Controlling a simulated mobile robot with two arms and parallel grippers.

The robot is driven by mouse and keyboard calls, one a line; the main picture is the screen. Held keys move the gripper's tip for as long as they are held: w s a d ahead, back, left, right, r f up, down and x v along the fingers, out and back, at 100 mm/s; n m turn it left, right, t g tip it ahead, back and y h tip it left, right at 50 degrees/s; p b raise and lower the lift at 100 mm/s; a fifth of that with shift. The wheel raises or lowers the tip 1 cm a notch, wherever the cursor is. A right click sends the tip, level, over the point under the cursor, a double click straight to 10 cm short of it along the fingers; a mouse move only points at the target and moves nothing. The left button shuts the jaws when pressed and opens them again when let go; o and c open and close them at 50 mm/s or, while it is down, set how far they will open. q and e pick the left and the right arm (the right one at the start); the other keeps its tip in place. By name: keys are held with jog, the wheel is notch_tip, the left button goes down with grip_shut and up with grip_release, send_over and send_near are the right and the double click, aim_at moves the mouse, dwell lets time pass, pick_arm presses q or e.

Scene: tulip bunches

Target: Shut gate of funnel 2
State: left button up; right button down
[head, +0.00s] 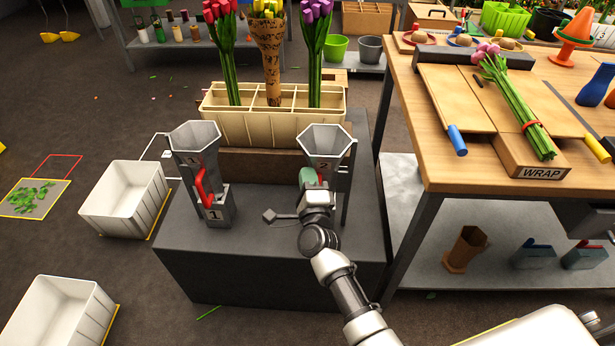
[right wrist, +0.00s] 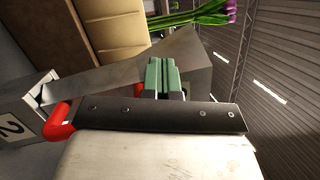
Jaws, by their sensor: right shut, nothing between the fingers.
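Funnel 2 (head: 325,142) is a grey metal hopper standing upright on the right part of the dark block. Its number plate also shows at the left edge of the right wrist view (right wrist: 12,126). Its red gate handle (right wrist: 60,135) shows partly in that view; the rest is hidden behind my gripper. My right gripper (head: 308,177) is in front of the funnel, its green fingertips (right wrist: 165,76) together with nothing between them. They are close to the handle; I cannot tell whether they touch. The gate's own position is hidden. My left gripper is not in view.
Funnel 1 (head: 194,140) with its red handle (head: 203,187) stands to the left. Behind is a cream divided planter (head: 235,126) with tulip bunches. White bins (head: 125,200) stand on the floor at left. The wooden table (head: 470,172) closes off the right side.

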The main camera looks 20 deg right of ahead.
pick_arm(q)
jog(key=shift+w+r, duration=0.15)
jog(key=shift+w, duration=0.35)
pick_arm(e)
jog(key=shift+w+r, duration=0.2)
jog(key=shift+r, duration=0.05)
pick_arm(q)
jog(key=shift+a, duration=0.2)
pick_arm(e)
jog(key=shift+r, duration=0.15)
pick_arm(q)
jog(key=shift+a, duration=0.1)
